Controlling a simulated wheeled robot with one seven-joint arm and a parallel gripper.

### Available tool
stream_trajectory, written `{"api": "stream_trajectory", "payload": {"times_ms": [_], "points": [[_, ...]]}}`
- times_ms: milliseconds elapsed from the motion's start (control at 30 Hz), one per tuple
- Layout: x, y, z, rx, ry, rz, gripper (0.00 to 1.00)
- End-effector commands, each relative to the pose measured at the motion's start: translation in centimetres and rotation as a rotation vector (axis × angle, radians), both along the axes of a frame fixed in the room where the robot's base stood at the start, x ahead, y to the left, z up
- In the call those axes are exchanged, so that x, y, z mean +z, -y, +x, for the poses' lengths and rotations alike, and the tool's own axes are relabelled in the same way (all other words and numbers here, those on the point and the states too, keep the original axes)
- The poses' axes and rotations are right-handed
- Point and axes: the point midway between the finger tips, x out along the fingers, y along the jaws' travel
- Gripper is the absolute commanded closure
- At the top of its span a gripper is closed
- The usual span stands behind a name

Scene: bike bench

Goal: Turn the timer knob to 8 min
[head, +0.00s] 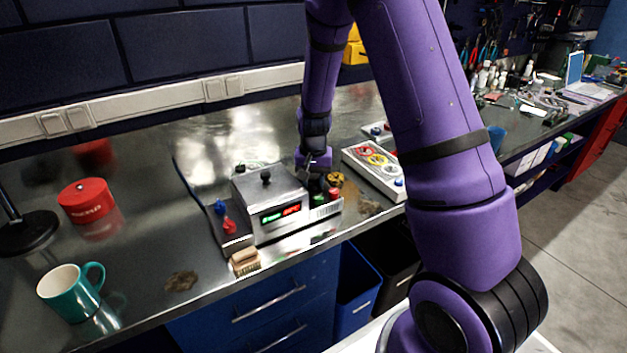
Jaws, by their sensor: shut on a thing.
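A grey metal control unit (275,197) stands on the bench, with a small display (280,215) showing green and red digits that are too small to read. A black knob (266,178) is on its top. Green (319,199) and red (333,193) buttons sit on a lower panel at its right. My gripper (314,176) reaches down at the right side of the unit, behind these buttons. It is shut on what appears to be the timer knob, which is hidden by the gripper. The knob's pointer and scale cannot be read.
A panel with red and blue knobs (228,224) adjoins the unit's left side. A brush (245,262) lies in front. A box with coloured rings (376,160) stands to the right. A teal mug (72,291) and red tin (86,200) stand left; the bench between is mostly clear.

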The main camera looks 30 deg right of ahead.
Motion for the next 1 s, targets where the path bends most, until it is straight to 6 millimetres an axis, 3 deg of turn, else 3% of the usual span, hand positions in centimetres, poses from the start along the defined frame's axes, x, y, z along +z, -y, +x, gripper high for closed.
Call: {"api": "stream_trajectory", "payload": {"times_ms": [733,767,800,1000], "points": [[0.11,0.03,0.16,-0.087,0.004,-0.001,0.9],[0.11,0.03,0.16,-0.087,0.004,-0.001,0.62],[0.1,0.04,0.14,-0.087,0.004,-0.001,0.56],[0.05,0.03,0.08,-0.086,0.002,0.0,0.56]]}}
